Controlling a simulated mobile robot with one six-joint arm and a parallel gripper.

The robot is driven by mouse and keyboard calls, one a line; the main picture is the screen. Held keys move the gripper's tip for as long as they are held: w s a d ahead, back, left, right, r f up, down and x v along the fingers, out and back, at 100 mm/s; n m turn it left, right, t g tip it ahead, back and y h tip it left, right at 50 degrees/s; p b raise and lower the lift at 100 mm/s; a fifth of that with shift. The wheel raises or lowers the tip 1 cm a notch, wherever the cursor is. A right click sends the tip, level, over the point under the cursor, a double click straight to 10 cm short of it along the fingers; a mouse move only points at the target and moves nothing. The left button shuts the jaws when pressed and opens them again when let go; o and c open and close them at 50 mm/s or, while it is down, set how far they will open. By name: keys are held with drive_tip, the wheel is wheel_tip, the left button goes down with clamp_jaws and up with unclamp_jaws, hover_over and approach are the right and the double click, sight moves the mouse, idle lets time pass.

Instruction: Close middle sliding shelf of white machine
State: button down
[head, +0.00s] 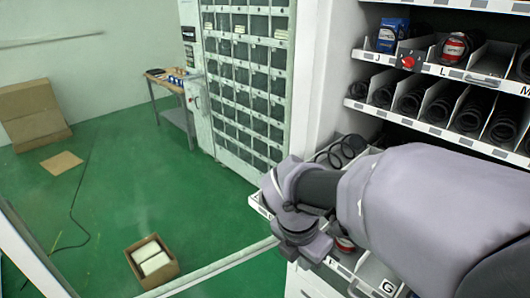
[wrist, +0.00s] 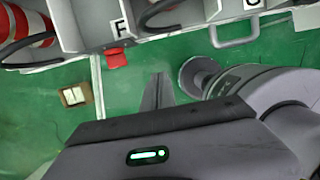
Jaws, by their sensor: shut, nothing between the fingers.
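The white machine (head: 325,75) stands on the right in the head view. A lower sliding shelf (head: 259,203) sticks out from it, partly hidden behind my arm. Its front edge (wrist: 185,36) crosses the top of the wrist view, with an F label, part of a G label, a red tag (wrist: 117,57) and a grey handle (wrist: 236,36). My gripper (wrist: 158,82) is shut and empty, in front of and apart from that edge in the wrist view. In the head view my arm's wrist covers the shelf front, and the fingertips cannot be made out.
Upper shelves (head: 440,121) with coils hold a blue box (head: 392,36) and a red-and-white can (head: 456,47). A locker cabinet (head: 240,95) and a small table (head: 172,90) stand behind. An open carton (head: 151,262) lies on the green floor, which is otherwise mostly free.

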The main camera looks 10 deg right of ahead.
drive_tip(key=w+d+f+b, duration=0.1)
drive_tip(key=w+d+f, duration=0.2)
drive_tip(key=d+f, duration=0.1)
idle(0.5)
